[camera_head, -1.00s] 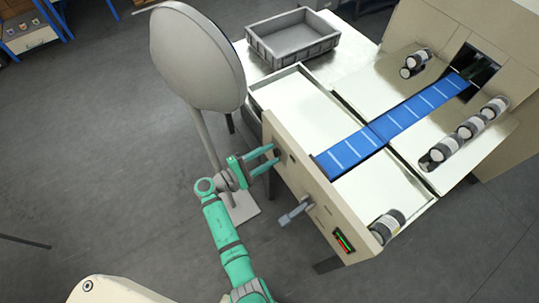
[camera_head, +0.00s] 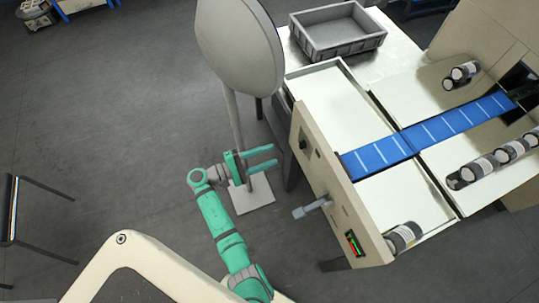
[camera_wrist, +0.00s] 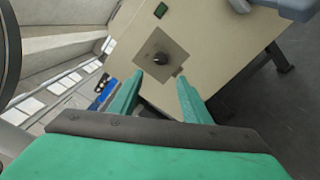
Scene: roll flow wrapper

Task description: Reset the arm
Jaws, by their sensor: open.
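My green gripper (camera_head: 273,158) is in front of the beige side panel of the wrapper machine (camera_head: 335,200), apart from it in the head view. Its two fingers are spread and empty. My green arm reaches up from the bottom of the head view.
A grey lever (camera_head: 311,208) sticks out of the panel near my arm. A round grey disc on a post (camera_head: 240,45) stands behind the gripper. A blue conveyor (camera_head: 420,135), several rolls and a grey crate (camera_head: 338,30) are on the machine and table. Floor at left is open.

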